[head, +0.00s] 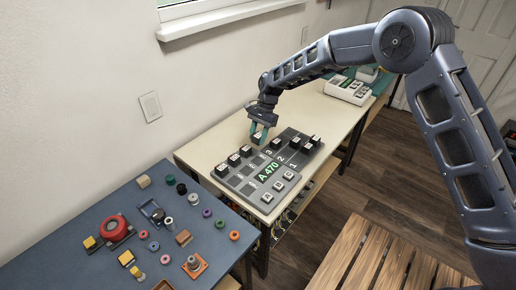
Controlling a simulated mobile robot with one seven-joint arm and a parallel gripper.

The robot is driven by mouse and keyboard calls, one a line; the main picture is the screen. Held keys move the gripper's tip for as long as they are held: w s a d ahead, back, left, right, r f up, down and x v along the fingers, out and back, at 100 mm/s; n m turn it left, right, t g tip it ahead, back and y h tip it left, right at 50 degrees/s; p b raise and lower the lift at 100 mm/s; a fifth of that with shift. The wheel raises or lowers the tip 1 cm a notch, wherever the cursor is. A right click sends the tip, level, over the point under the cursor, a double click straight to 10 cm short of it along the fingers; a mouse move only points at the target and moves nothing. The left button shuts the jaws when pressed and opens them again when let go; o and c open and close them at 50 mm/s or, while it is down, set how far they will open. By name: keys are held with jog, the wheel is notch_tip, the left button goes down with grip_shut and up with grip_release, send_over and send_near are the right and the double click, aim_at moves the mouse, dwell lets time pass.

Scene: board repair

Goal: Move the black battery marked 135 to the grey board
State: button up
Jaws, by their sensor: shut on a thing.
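The grey board (236,187) lies on the cream table and carries a green "A 470" label. Several black batteries with white tops stand in its slots, such as one at its left corner (221,171) and one at its right end (315,141). My gripper (258,133) points down over the far edge of the board. It is shut on a black battery (257,138) with a pale top. I cannot read the number on this battery, nor tell whether it is seated or held just above the board.
A blue table (60,245) at the front left holds rings, knobs and small parts. A white tray (347,90) with dark pieces stands at the cream table's (204,152) far end. A slatted wooden surface (365,255) is at the front right. The wall runs close behind the tables.

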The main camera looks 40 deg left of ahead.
notch_tip(320, 180, up, 8)
jog(key=shift+w+r, duration=0.15)
jog(key=shift+r, duration=0.05)
send_over(285, 154)
jog(key=w, duration=0.1)
notch_tip(285, 154, down, 11)
jog(key=shift+w+d+f, duration=0.1)
jog(key=shift+f, duration=2.2)
jog(key=shift+w+d+f, duration=0.1)
jog(key=shift+f, duration=2.15)
jog(key=shift+f, duration=0.5)
jog(key=o, duration=1.1)
jog(key=shift+r, duration=0.1)
jog(key=v, duration=1)
jog(key=shift+r, duration=0.3)
